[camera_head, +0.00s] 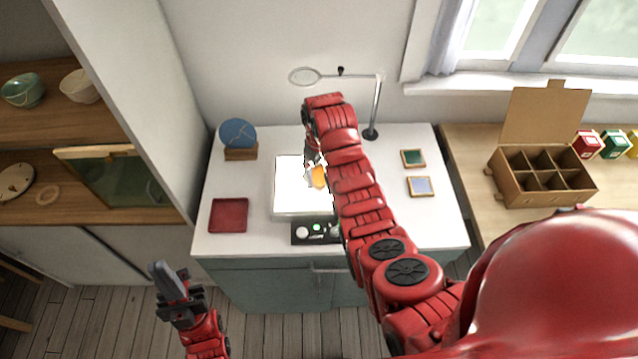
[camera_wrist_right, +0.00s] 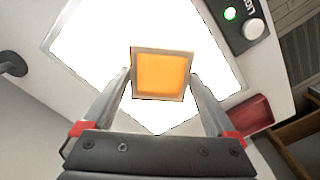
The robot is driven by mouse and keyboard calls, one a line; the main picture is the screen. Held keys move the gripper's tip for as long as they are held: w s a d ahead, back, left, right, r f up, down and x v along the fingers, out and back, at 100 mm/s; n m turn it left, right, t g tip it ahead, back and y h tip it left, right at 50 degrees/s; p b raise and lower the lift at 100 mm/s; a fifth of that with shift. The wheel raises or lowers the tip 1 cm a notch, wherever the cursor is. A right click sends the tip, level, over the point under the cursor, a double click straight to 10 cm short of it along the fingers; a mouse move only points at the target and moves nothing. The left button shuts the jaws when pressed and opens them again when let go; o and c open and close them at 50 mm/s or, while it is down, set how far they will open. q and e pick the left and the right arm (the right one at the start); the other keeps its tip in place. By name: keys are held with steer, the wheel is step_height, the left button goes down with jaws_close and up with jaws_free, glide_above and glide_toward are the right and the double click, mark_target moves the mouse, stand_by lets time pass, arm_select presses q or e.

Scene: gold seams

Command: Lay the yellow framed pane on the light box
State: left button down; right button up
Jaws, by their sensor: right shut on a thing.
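The yellow framed pane (camera_head: 319,177) is over the glowing white light box (camera_head: 289,192), partly hidden by my right arm in the head view. My right gripper (camera_wrist_right: 163,84) is shut on the pane, one finger on each side. I cannot tell whether the pane touches the light box. My left gripper (camera_head: 163,275) is away in front of the cabinet, holding nothing visible; its jaw gap cannot be made out.
Green (camera_head: 413,158) and blue (camera_head: 420,187) framed panes lie on the right of the worktop. A red tray (camera_head: 229,215) is at left, a blue disc on a stand (camera_head: 238,134) behind it. A magnifier stand (camera_head: 373,120) rises behind my right arm. A divided box (camera_head: 540,178) is further right.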

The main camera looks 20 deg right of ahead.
mark_target(319, 171)
steer(key=shift+w+d, duration=0.15)
steer(key=shift+w, duration=0.25)
steer(key=shift+w+d+r, duration=0.1)
steer(key=shift+w, duration=0.25)
step_height(319, 171, down, 3)
steer(key=shift+p, duration=1.05)
steer(key=shift+f, duration=0.2)
steer(key=shift+f, duration=0.15)
